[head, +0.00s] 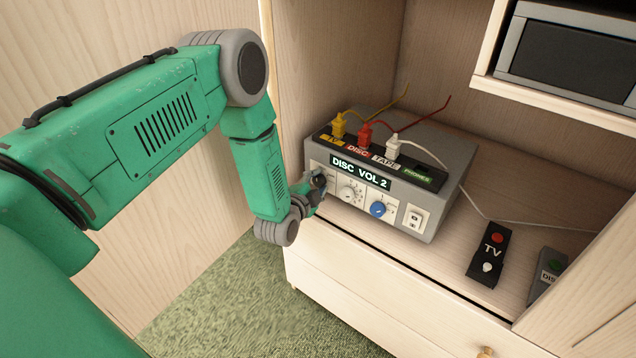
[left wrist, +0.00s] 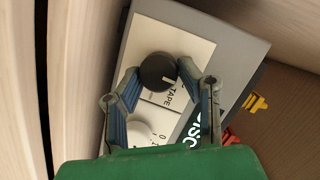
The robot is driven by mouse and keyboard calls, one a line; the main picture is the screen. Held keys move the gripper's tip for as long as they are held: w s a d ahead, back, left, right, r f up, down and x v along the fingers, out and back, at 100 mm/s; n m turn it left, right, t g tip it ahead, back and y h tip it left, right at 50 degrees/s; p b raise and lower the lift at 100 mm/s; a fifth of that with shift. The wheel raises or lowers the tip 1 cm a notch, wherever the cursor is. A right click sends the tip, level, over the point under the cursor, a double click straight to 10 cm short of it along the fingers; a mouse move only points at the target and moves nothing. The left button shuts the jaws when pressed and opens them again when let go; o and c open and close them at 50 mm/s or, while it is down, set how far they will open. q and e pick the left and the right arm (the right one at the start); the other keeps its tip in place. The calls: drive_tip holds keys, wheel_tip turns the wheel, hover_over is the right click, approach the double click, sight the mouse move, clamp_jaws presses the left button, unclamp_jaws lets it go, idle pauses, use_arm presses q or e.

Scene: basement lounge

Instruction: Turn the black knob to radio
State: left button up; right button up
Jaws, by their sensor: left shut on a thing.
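The grey audio unit (head: 440,200) stands on the cabinet top, and its lit display (head: 360,172) reads "DISC VOL 2". The round black knob (left wrist: 157,72) sits on the unit's pale front panel in the left wrist view. It has a white pointer line, and the word "TAPE" is printed close by. My left gripper (head: 314,190) is at the left end of the unit's front. In the left wrist view its two blue-padded fingers (left wrist: 159,74) are shut on the black knob, one on each side. In the head view the gripper mostly hides the knob. My right gripper is not in view.
A white dial (head: 350,192), a blue knob (head: 378,209) and a white switch (head: 415,218) sit right of the gripper. Yellow, red and white plugs stand on top of the unit.

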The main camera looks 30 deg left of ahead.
use_arm(q)
drive_tip(key=shift+s+f+m+t+y, duration=0.1)
drive_tip(key=shift+f+m+t+y, duration=0.1)
drive_tip(key=shift+m, duration=0.35)
drive_tip(key=shift+s+f+m+t+y, duration=0.1)
drive_tip(key=shift+m+y, duration=0.1)
drive_tip(key=shift+m, duration=1.15)
drive_tip(key=m+t+y+b, duration=0.1)
drive_tip(key=m, duration=0.2)
drive_tip(key=shift+f+b, duration=0.2)
drive_tip(key=shift+b, duration=0.15)
drive_tip(key=m+b, duration=0.1)
drive_tip(key=m, duration=0.1)
drive_tip(key=m+t+b, duration=0.1)
drive_tip(key=m+b, duration=0.1)
drive_tip(key=shift+f+m+t, duration=0.2)
drive_tip(key=shift+m+t, duration=0.1)
drive_tip(key=m+t+b, duration=0.1)
drive_tip(key=m+b, duration=0.1)
drive_tip(key=m, duration=0.1)
drive_tip(key=shift+a+h+b, duration=0.15)
drive_tip(key=shift+h+b, duration=0.15)
drive_tip(key=shift+b, duration=0.1)
drive_tip(key=shift+r+m+t+h+b, duration=0.1)
drive_tip(key=shift+m+t+h+b, duration=0.2)
drive_tip(key=shift+m+b, duration=0.75)
drive_tip(key=shift+m, duration=0.35)
drive_tip(key=shift+w, duration=0.1)
drive_tip(key=o, duration=1.1)
drive_tip(key=shift+r, duration=0.1)
